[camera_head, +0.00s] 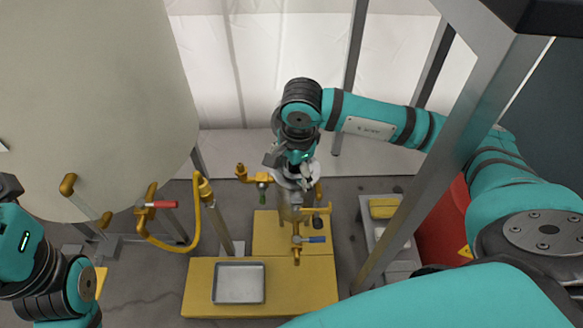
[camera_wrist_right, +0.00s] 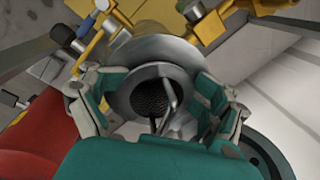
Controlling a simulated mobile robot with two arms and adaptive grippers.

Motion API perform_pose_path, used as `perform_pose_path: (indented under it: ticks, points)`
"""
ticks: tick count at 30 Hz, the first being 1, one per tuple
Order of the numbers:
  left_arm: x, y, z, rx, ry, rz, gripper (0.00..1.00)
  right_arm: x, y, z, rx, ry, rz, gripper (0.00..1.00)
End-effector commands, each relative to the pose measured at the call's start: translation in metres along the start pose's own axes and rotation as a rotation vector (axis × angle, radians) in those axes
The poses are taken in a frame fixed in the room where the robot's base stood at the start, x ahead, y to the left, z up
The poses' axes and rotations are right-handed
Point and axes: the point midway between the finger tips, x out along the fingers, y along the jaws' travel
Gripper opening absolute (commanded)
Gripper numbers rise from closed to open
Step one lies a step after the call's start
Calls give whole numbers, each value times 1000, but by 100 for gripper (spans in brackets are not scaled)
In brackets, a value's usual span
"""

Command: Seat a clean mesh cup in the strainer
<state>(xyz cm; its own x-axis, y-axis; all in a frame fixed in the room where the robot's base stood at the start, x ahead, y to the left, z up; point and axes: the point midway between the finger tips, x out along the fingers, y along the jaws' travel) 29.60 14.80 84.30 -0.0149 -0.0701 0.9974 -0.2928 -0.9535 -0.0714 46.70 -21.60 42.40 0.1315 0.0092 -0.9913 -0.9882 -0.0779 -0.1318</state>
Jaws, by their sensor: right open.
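The strainer (camera_head: 290,207) is a grey metal cylinder standing among yellow pipe fittings in the head view, partly hidden under my right gripper. In the right wrist view the strainer body (camera_wrist_right: 168,55) is shiny, with a round opening facing the camera. A dark mesh cup (camera_wrist_right: 148,97) shows inside that opening, with a bent wire handle (camera_wrist_right: 171,98) across it. I cannot tell how deep the cup sits. My right gripper (camera_wrist_right: 156,108) is open, one finger on each side of the opening; in the head view it is above the strainer (camera_head: 299,172). My left gripper is out of view.
A metal tray (camera_head: 239,283) lies on the yellow platform (camera_head: 318,292). Valves with red (camera_head: 162,205) and blue (camera_head: 317,240) handles and a yellow hose (camera_head: 196,232) stand nearby. A large tank (camera_head: 90,100) is left; a red drum (camera_head: 445,225) and a metal post are right.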

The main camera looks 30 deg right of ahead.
Motion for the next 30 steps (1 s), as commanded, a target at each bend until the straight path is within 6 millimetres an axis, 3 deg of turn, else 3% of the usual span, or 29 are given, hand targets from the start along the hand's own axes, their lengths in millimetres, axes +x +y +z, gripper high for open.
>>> perform_pose_path:
  ticks: [15, 30]
  points:
    - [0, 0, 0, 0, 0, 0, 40, -71, -1, 0, 0, 0, -10, 100]
    - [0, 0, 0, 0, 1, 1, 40, -78, -1, 0, 0, 0, -11, 100]
